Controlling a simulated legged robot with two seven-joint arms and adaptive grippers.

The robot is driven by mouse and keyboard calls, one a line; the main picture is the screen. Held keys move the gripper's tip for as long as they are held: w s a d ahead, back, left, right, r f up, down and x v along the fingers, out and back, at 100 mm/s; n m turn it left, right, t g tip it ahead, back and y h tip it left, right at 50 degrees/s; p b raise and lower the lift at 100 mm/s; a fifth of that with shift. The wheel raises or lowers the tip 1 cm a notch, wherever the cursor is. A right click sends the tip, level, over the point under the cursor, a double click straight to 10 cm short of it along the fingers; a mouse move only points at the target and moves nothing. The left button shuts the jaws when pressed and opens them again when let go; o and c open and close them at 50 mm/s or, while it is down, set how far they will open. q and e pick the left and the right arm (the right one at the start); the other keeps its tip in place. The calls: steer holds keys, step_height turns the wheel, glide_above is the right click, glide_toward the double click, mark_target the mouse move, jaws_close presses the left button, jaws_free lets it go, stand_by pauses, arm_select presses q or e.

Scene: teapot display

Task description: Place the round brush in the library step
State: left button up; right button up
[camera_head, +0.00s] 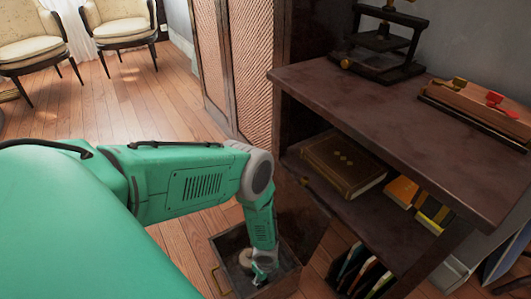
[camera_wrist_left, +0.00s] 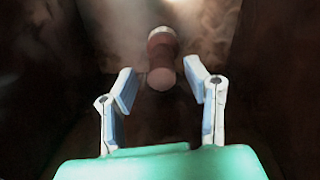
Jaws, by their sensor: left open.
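A dark open wooden box (camera_head: 286,287) with a brass handle stands on the floor; it may be the library step, but I cannot be sure. My left gripper (camera_head: 260,274) reaches down into it. A pale round object (camera_head: 245,257), likely the round brush, lies inside beside the gripper. In the left wrist view, a reddish-brown rounded piece (camera_wrist_left: 161,62), likely the brush, shows just beyond and between the fingertips of my open left gripper (camera_wrist_left: 160,90). The fingers look apart from it. My right gripper is out of view.
A dark wooden shelf unit (camera_head: 375,115) stands close at the right. It holds a thick brown book (camera_head: 343,165), smaller yellow-orange books (camera_head: 402,191) and a black press (camera_head: 382,48). Two cream chairs (camera_head: 122,28) stand at the back left. The wooden floor (camera_head: 130,95) between is clear.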

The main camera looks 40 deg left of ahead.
arm_select(q)
steer(key=r+p, duration=0.1)
steer(key=r, duration=0.1)
steer(key=r+p, duration=0.1)
steer(key=r, duration=0.1)
steer(key=w+r+p, duration=0.1)
steer(key=r, duration=0.1)
steer(key=shift+a+r+p, duration=0.15)
steer(key=shift+a+p, duration=0.15)
steer(key=r, duration=0.2)
steer(key=d+r+p, duration=0.1)
steer(key=r, duration=0.1)
steer(key=shift+s+p, duration=0.15)
steer(key=shift+p, duration=0.15)
steer(key=s+r+n+t, duration=0.1)
steer(key=s+r+n, duration=0.6)
steer(key=r+n, duration=0.4)
steer(key=s+r+n, duration=0.8)
steer(key=r, duration=0.5)
step_height(320, 180, up, 11)
steer(key=p, duration=1.1)
steer(key=shift+w+r, duration=0.15)
steer(key=shift+w, duration=0.2)
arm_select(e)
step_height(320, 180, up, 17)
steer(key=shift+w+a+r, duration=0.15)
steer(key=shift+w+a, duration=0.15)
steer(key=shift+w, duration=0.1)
